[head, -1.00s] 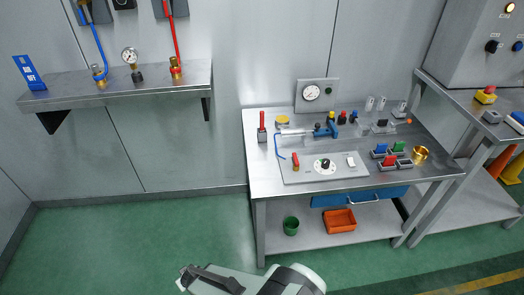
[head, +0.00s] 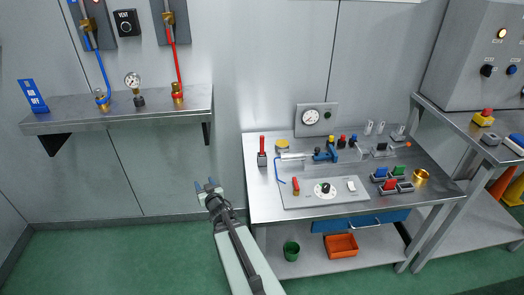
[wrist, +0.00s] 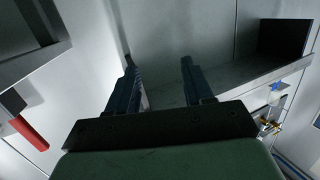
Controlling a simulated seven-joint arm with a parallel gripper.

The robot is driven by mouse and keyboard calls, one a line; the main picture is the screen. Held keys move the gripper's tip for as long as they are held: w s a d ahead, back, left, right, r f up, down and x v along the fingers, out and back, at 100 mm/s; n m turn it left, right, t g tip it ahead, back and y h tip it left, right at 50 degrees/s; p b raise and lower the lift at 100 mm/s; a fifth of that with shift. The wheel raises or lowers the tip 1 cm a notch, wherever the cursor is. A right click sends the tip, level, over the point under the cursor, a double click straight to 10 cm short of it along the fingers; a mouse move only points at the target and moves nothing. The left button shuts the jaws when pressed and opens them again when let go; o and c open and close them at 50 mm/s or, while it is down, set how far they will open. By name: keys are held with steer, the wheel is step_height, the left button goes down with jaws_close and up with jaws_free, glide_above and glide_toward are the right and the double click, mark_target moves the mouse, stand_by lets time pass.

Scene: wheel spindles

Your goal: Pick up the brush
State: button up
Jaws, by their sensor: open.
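I cannot identify a brush for certain. A red-handled thing (head: 262,150) stands upright in a small dark base at the left end of the steel workbench (head: 262,208); it may be the brush. A red handle (wrist: 30,134) by a dark base also shows at the left of the wrist view, which looks upside down. My gripper (head: 208,186) is open, in front of the wall, left of the bench and apart from the red-handled thing. In the wrist view its two dark fingers (wrist: 158,80) are spread, with nothing between them.
A wall shelf (head: 70,122) with a gauge (head: 133,84) and brass fittings is at upper left. The bench bears a panel with a dial (head: 325,189), coloured blocks and a brass ring (head: 420,177). An orange bin (head: 341,246) is below. The floor at left is clear.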

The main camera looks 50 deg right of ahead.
steer(key=s+d+r+m+h, duration=0.1)
steer(key=s+d+r+h, duration=0.2)
steer(key=d, duration=0.4)
steer(key=s+d+r+m+h, duration=0.1)
steer(key=s+d+r, duration=0.2)
steer(key=d+r, duration=0.25)
steer(key=m+g+h, duration=0.2)
glide_toward(262, 142)
steer(key=x, duration=0.3)
steer(key=shift+x, duration=3.9)
steer(key=shift+c, duration=0.3)
jaws_close()
